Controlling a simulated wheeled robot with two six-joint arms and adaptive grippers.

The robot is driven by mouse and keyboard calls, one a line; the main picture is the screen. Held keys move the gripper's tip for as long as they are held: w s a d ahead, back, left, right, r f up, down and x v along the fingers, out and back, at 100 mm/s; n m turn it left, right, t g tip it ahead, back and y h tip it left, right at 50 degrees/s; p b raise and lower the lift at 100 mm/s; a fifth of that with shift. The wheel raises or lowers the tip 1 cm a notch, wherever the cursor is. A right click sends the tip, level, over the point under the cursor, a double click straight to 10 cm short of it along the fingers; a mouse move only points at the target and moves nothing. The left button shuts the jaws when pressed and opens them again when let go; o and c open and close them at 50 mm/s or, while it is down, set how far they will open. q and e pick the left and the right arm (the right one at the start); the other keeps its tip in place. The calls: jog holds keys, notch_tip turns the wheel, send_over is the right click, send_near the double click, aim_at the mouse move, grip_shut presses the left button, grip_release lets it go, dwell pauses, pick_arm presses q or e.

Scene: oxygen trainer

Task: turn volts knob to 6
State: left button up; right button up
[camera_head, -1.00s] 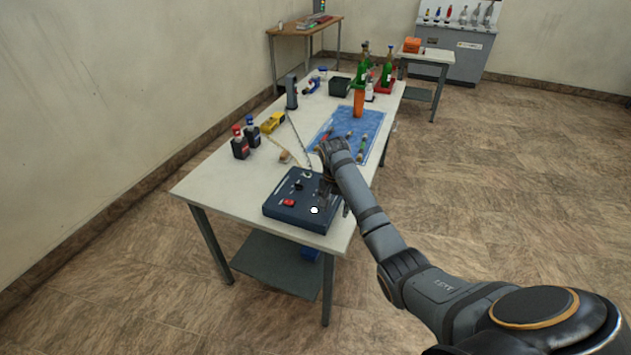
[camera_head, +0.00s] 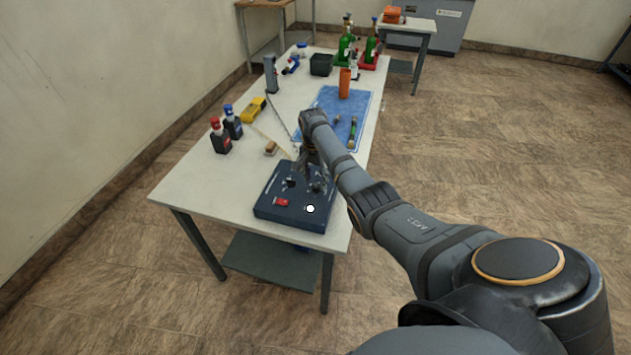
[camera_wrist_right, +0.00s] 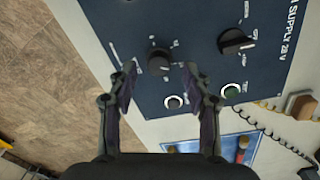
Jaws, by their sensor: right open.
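The dark blue power supply box (camera_head: 263,205) lies on the near end of the table, with a red switch (camera_head: 281,202) and a white round spot on top. In the right wrist view its panel (camera_wrist_right: 200,20) carries two black knobs. One knob (camera_wrist_right: 160,62) sits between the fingertips of my right gripper (camera_wrist_right: 161,73); the other knob (camera_wrist_right: 235,41) is to the right. The small labels are too blurred to tell which is volts. My right gripper, also in the head view (camera_head: 316,180), is open above the box. My left gripper is out of view.
The table's left front (camera_head: 190,190) is clear.

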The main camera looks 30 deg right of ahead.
jog(key=shift+s+f, duration=0.1)
jog(key=shift+f, duration=0.85)
jog(key=shift+c, duration=0.7)
grip_shut()
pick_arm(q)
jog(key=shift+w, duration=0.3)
